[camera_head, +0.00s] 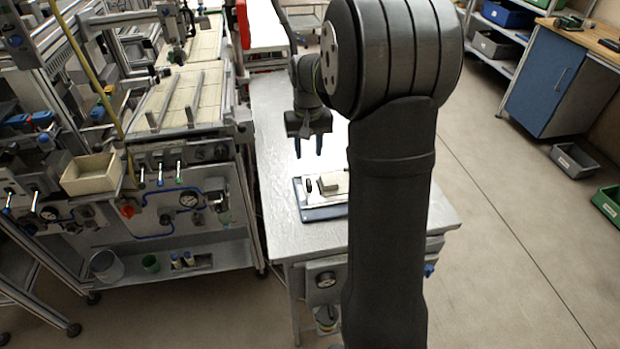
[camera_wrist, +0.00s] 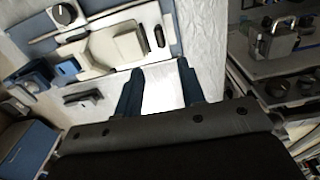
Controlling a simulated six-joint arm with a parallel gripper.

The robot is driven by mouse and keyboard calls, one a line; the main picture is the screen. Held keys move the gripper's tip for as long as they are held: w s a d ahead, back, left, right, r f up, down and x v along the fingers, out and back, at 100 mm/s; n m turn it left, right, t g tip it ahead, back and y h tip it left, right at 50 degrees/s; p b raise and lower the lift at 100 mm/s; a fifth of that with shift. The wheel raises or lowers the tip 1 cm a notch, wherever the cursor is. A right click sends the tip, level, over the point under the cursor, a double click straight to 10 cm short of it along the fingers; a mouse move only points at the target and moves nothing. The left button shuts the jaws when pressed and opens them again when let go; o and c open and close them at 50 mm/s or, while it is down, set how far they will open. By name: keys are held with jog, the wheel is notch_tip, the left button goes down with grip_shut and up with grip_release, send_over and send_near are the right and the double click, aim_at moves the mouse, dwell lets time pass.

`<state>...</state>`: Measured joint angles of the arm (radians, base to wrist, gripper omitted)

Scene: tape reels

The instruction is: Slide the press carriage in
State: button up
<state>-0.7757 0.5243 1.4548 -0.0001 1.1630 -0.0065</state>
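The press fixture, a blue base (camera_head: 325,213) with a pale plate on it, lies on the grey table. A cream block (camera_head: 331,183) sits on the plate and also shows in the wrist view (camera_wrist: 128,45); I cannot tell for sure whether it is the press carriage. A small dark oval part (camera_wrist: 159,36) is beside it. My gripper (camera_head: 308,150) points down above the table, just behind the fixture. In the wrist view its two blue fingers (camera_wrist: 158,68) are apart with nothing between them. My arm hides the fixture's right side in the head view.
The metal table (camera_head: 275,140) is bare behind and left of the fixture. A machine frame with valves, gauges and a cream bin (camera_head: 92,173) stands to the left. A blue cabinet (camera_head: 545,82) and floor bins (camera_head: 574,160) are far right. A round black knob (camera_wrist: 65,14) is on the fixture.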

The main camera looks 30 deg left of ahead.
aim_at(309, 182)
notch_tip(309, 182, down, 12)
jog(key=shift+r, duration=0.15)
jog(key=shift+c, duration=0.5)
grip_shut()
